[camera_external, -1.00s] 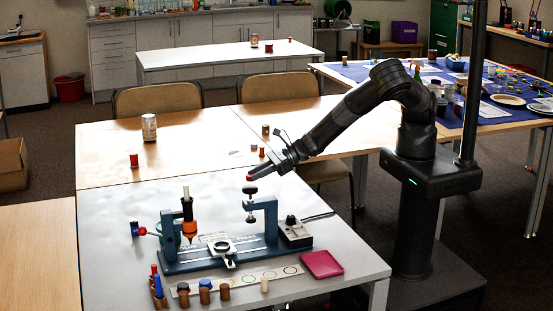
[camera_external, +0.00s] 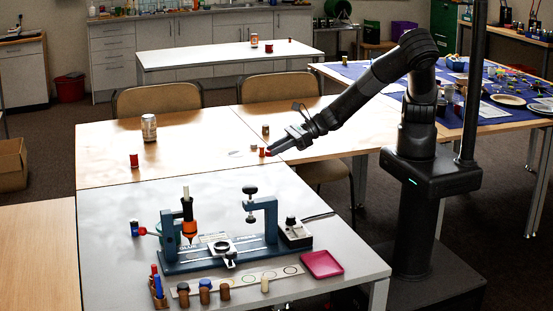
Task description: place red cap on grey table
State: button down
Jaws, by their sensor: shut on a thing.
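My gripper (camera_external: 276,149) is shut on the small red cap (camera_external: 268,153), which shows at its fingertips. The fingers point left and a little down. The cap appears near the back right edge of the grey table (camera_external: 130,210), close to where it meets the wooden tables. I cannot tell how high above the surface it is. The grey table's near half holds a blue fixture (camera_external: 220,255) with two posts.
A magenta tray (camera_external: 322,264), a small control box (camera_external: 294,232) and several corks or caps on a strip (camera_external: 245,281) lie on the grey table. A red spool (camera_external: 134,160) and a can (camera_external: 149,128) stand behind. The grey table's back left is clear.

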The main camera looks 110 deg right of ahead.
notch_tip(320, 180, up, 5)
jog(key=n+g+y, duration=0.3)
jog(key=n+y, duration=0.4)
jog(key=y, duration=0.1)
send_over(304, 279)
notch_tip(304, 279, down, 10)
jog(key=shift+f, duration=5.3)
